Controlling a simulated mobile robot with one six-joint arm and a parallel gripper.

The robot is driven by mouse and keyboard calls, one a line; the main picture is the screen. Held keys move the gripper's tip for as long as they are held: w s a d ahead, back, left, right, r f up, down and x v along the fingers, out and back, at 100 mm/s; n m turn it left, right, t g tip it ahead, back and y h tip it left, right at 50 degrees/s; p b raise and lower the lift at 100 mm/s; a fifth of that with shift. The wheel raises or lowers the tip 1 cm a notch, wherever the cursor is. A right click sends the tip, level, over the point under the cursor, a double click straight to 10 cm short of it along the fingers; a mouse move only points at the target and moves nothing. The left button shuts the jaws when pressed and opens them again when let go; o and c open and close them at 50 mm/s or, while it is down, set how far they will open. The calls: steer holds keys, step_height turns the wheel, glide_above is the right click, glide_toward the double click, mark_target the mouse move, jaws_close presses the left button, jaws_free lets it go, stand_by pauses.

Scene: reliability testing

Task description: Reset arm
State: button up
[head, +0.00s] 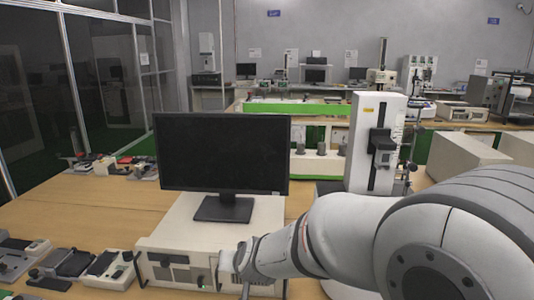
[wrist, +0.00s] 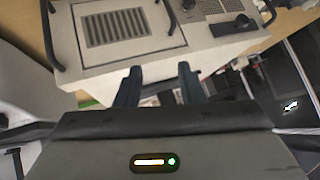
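My arm comes in from the right in the head view and ends in front of a white box-shaped instrument (head: 175,240). My gripper (wrist: 158,85) shows in the wrist view as two dark fingers standing apart, with nothing between them. The instrument's front panel (wrist: 120,35) is just beyond the fingertips in the wrist view, with a vent grille, dark handles and a knob. I cannot tell whether the fingertips touch it. In the head view the fingers are mostly hidden or too small to make out.
A black monitor (head: 222,152) stands on the instrument. A tall white test machine (head: 374,140) stands behind my arm. Small devices (head: 68,264) lie on the wooden table at the lower left. Bare tabletop (head: 85,208) shows left of the monitor. Glass partitions stand at the far left.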

steer(key=s+d+r+g+h, duration=0.1)
steer(key=s+d+g+h, duration=0.1)
steer(key=s+d, duration=0.8)
steer(key=s+d+r+g+h, duration=0.2)
steer(key=s+d+g, duration=0.1)
steer(key=s+d, duration=0.7)
steer(key=d, duration=0.2)
steer(key=shift+s+d+m+g, duration=0.25)
steer(key=shift+d+m+g, duration=0.05)
steer(key=shift+m, duration=0.1)
steer(key=shift+r, duration=0.1)
steer(key=shift+c, duration=0.2)
